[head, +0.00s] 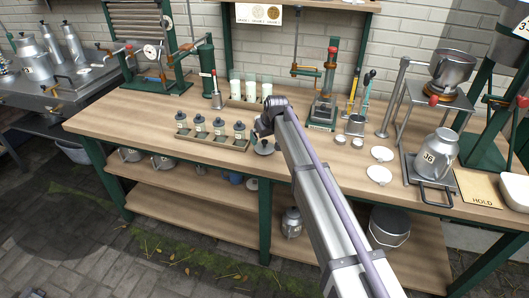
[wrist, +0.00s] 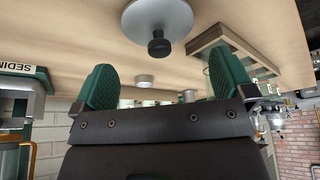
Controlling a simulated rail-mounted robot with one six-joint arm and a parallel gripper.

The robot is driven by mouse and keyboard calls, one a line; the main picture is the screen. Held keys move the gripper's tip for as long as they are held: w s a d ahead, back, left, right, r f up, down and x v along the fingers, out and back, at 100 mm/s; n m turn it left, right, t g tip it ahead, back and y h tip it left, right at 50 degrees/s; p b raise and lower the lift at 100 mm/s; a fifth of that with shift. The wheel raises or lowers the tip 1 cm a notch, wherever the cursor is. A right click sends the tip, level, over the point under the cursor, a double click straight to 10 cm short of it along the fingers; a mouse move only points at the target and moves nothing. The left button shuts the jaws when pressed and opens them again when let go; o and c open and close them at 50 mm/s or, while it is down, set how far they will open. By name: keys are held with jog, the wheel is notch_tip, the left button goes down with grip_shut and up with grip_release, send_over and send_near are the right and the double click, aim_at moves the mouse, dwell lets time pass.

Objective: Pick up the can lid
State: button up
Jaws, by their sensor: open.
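The can lid looks to be the grey disc with a dark knob (wrist: 157,22) on the wooden bench in the wrist view. In the head view the lid (head: 264,148) lies just below the end of my arm, right of the bottle rack, partly hidden. My gripper (wrist: 165,82) is open and empty, its two green fingers spread wide. The lid is beyond the fingertips, roughly midway between them sideways, and not touched. In the head view my gripper (head: 267,120) is over the bench, its fingers hard to make out.
A wooden rack (head: 208,139) of several dark-topped bottles stands left of the lid. White discs (head: 380,174) lie to the right. A can marked 36 (head: 437,150) stands farther right, near a HOLD board (head: 481,189). A sediment stand (head: 322,112) is behind my arm.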

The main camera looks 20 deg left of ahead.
aim_at(265, 141)
jog(key=b+x, duration=0.3)
jog(key=x, duration=0.1)
jog(key=shift+f, duration=0.4)
jog(key=shift+r, duration=0.25)
jog(key=shift+s+d+r, duration=0.1)
jog(key=c, duration=1.3)
